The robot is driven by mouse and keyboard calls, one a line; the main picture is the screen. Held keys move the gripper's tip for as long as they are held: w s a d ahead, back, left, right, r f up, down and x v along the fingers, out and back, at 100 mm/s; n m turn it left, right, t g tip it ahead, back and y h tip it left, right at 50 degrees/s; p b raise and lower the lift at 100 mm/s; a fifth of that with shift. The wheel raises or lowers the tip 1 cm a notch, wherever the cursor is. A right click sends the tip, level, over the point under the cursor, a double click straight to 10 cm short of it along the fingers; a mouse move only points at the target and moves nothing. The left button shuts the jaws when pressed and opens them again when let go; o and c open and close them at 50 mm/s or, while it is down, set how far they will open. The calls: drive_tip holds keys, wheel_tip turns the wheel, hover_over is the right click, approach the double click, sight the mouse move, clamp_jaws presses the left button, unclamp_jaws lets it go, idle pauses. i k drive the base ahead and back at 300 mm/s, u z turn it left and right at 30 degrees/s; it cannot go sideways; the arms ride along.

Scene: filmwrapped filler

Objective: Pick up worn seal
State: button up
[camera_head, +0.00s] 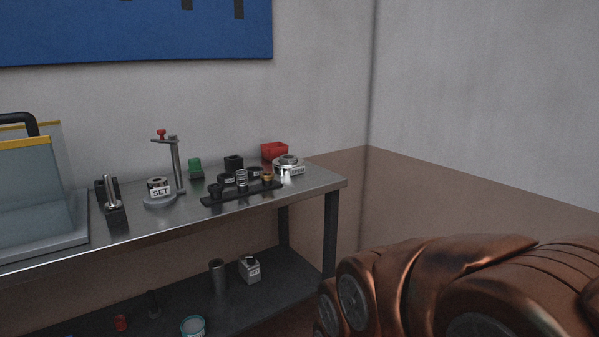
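I cannot single out the worn seal for certain at this size. A dark rack (225,199) near the right end of the metal workbench (135,228) holds several small parts. Among them are a coiled spring (242,178), dark ring-like pieces and a brass-coloured piece (267,177). A round metal part (287,166) with a pale label sits behind the rack's right end. My copper-coloured arm fills the lower right, well apart from the bench. My gripper is not in view.
A stand with a red knob (161,134), a base with a "SET" label (160,190), a green item (195,168), a black block (233,163) and a red bin (274,150) share the benchtop. A clear guard (45,195) stands left. The lower shelf (200,295) holds several small items.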

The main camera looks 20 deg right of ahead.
sight(288, 160)
drive_tip(key=z, duration=0.2)
drive_tip(key=k, duration=0.25)
drive_tip(key=u, duration=0.85)
drive_tip(key=i, duration=1.2)
drive_tip(key=z, duration=0.75)
